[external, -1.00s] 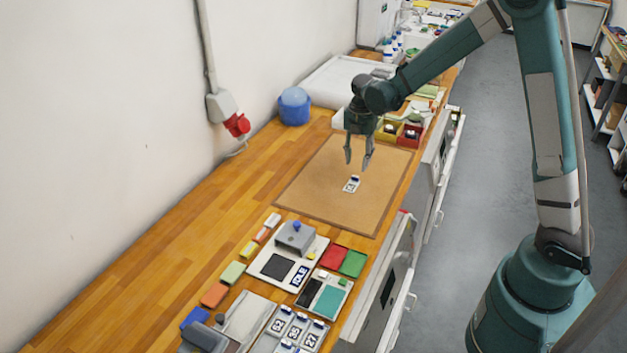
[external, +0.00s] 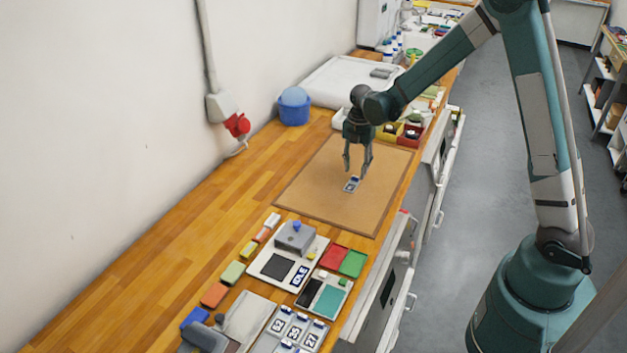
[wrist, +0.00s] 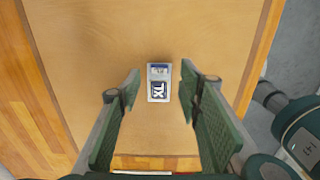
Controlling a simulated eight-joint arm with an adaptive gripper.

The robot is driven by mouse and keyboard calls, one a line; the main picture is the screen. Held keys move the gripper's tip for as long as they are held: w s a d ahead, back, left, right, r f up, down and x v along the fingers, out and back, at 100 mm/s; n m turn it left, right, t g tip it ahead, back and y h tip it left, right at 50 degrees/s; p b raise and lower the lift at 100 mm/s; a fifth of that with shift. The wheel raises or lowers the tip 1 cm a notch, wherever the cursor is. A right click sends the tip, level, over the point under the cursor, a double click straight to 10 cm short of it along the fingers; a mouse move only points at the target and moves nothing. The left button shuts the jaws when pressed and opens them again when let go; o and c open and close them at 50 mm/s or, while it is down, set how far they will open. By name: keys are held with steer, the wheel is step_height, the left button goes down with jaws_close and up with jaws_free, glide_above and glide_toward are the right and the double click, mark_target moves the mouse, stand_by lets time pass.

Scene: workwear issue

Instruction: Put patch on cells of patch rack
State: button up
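A small white and grey patch (external: 352,185) with dark blue lettering, which looks like XL, lies flat on the brown mat (external: 315,190). It also shows in the wrist view (wrist: 159,84), centred between my fingers. My gripper (external: 357,172) is open and points down just above the patch, with one finger on each side. In the wrist view my gripper (wrist: 160,75) holds nothing. The grey patch rack (external: 262,344) is at the bottom edge of the external view, partly cut off, with several marked white pieces in its cells.
A stamp-like press board (external: 258,270), a red and green tray (external: 335,257) and several coloured blocks (external: 215,294) stand between the mat and the rack. Yellow and red bins (external: 408,136) are behind the mat. A blue bucket (external: 294,107) stands by the wall. The mat is otherwise clear.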

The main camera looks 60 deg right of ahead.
mark_target(355, 177)
steer(key=shift+f, duration=1.6)
steer(key=shift+c, duration=0.3)
steer(key=c, duration=0.7)
